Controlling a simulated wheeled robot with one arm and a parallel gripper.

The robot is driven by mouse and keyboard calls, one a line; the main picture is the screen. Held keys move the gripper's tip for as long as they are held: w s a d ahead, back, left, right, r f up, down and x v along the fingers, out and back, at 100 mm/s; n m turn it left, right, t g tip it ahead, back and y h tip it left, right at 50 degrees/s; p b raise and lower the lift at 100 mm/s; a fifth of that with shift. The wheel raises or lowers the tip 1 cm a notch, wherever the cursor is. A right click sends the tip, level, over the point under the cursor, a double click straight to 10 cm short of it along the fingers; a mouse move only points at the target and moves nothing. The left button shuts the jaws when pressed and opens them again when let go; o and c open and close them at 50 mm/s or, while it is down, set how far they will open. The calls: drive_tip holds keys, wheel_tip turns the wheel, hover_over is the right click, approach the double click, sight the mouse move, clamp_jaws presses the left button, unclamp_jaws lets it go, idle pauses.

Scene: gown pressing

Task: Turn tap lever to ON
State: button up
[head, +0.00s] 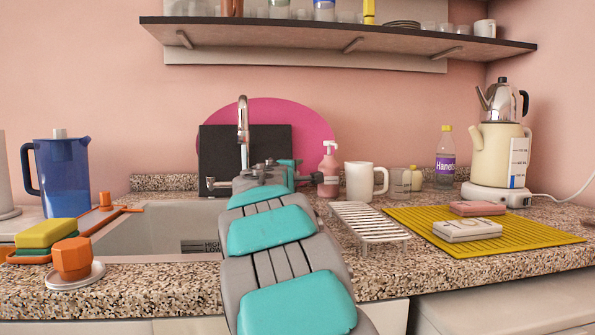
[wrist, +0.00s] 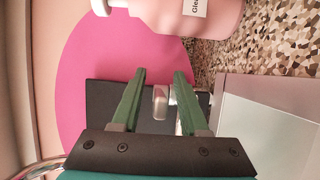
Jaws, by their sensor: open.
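The chrome tap (head: 243,130) rises behind the sink in the head view, in front of a black board. Its base is hidden behind my arm's grey wrist. In the wrist view my gripper (wrist: 160,76) is open, with two green fingers apart. A small silver piece (wrist: 160,103), likely the tap's lever, shows between the fingers. I cannot tell whether either finger touches it. A pale metallic part shows beside the right finger. In the head view the fingers are mostly hidden by my arm, and the lever's setting cannot be read.
A pink soap bottle (head: 328,170) stands right of the tap; it is close at the top of the wrist view (wrist: 190,14). A white mug (head: 362,180) and wire rack (head: 369,221) are farther right. The sink (head: 160,235) lies left of my arm, with a blue jug (head: 64,175) beyond.

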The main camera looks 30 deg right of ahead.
clamp_jaws()
idle(0.4)
drive_tip(key=shift+f, duration=0.1)
idle(1.0)
